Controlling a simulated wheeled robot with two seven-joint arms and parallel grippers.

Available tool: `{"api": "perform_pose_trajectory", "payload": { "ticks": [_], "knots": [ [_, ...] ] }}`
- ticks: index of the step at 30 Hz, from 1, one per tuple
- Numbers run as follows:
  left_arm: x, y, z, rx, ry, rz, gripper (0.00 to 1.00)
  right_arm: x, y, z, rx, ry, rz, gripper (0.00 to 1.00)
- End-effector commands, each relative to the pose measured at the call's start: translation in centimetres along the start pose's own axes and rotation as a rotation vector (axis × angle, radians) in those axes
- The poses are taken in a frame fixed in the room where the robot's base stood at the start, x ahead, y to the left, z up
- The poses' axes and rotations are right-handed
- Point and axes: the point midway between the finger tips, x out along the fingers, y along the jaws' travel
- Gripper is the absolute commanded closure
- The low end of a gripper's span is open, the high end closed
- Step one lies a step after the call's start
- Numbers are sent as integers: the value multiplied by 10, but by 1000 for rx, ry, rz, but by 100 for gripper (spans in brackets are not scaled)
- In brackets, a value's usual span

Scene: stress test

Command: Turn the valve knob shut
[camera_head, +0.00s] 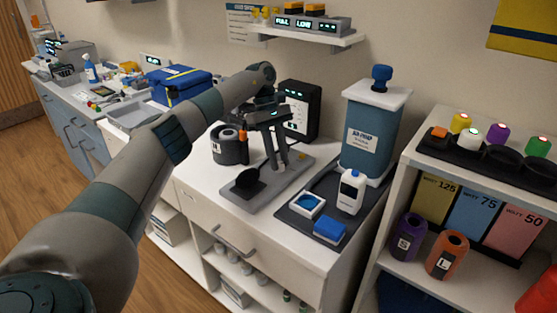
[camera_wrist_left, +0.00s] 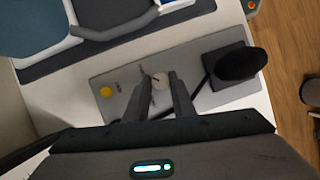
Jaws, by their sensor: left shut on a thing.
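My right gripper is not in view.
A black oval paddle on a dark base (camera_head: 247,182) stands on the plate's near end. A dark tray (camera_head: 345,222) to the right holds a white bottle (camera_head: 350,192) and a blue tank (camera_head: 370,135). A dark canister (camera_head: 230,147) stands left of the gripper.

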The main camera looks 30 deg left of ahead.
Motion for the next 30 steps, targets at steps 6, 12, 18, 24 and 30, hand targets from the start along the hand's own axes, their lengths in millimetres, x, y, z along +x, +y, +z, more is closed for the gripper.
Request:
{"api": "perform_pose_trajectory", "payload": {
  "ticks": [6,12,18,24,30],
  "knots": [
    [0,-1,-1,1,2,-3,100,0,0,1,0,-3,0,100],
    [0,-1,-1,0,3,-3,66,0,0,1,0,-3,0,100],
    [0,0,-1,1,2,-2,59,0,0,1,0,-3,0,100],
    [-1,0,0,1,1,-1,59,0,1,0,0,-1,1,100],
    [-13,1,0,1,2,1,59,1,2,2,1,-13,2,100]
  ]
}}
